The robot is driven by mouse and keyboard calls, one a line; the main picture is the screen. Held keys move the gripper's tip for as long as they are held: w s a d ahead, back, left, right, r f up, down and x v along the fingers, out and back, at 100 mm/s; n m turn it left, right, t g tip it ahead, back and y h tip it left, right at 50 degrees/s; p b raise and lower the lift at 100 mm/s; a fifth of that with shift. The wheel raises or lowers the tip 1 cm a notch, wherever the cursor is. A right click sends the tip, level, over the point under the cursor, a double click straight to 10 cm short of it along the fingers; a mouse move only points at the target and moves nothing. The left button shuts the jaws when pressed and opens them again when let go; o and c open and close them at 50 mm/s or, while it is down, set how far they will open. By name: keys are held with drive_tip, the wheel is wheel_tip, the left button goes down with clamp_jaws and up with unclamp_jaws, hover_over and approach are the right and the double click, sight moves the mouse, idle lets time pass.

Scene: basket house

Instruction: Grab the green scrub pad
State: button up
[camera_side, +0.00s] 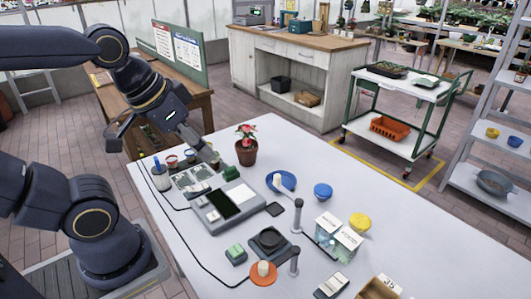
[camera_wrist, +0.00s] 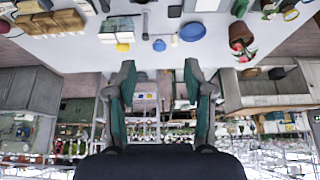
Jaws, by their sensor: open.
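A small green block (camera_side: 236,254), perhaps the scrub pad, lies near the front of the white table in the side view. A second small green piece (camera_side: 232,173) lies beside the potted plant, so I cannot tell for certain which is the pad. My gripper (camera_side: 205,153) is over the table's back left part in the side view, apart from the front green block. In the wrist view its two fingers (camera_wrist: 161,78) are spread with nothing between them. A green piece (camera_wrist: 238,8) shows partly at the wrist view's top edge.
The potted red flower (camera_side: 246,150) stands near my gripper. A grey device (camera_side: 222,204), a scale (camera_side: 268,242), short posts, a blue plate (camera_side: 284,181), a blue bowl (camera_side: 322,191) and a yellow bowl (camera_side: 360,222) crowd the table (camera_side: 430,255). Its right part is mostly clear.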

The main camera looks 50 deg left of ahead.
drive_tip(key=w+a+r+m, duration=0.35)
drive_tip(key=w+r, duration=0.35)
drive_tip(key=w, duration=0.4)
drive_tip(key=n+g, duration=0.4)
drive_tip(key=g, duration=0.2)
hover_over(230, 168)
wheel_tip(230, 168, down, 25)
drive_tip(key=shift+m, duration=0.25)
drive_tip(key=f, duration=0.9)
drive_tip(key=shift+w+a+f, duration=0.2)
drive_tip(key=shift+w+f, duration=0.05)
drive_tip(key=shift+f, duration=0.05)
wheel_tip(230, 168, down, 6)
drive_tip(key=shift+s+d+r, duration=0.1)
drive_tip(key=shift+s+d, duration=0.05)
drive_tip(key=c, duration=0.8)
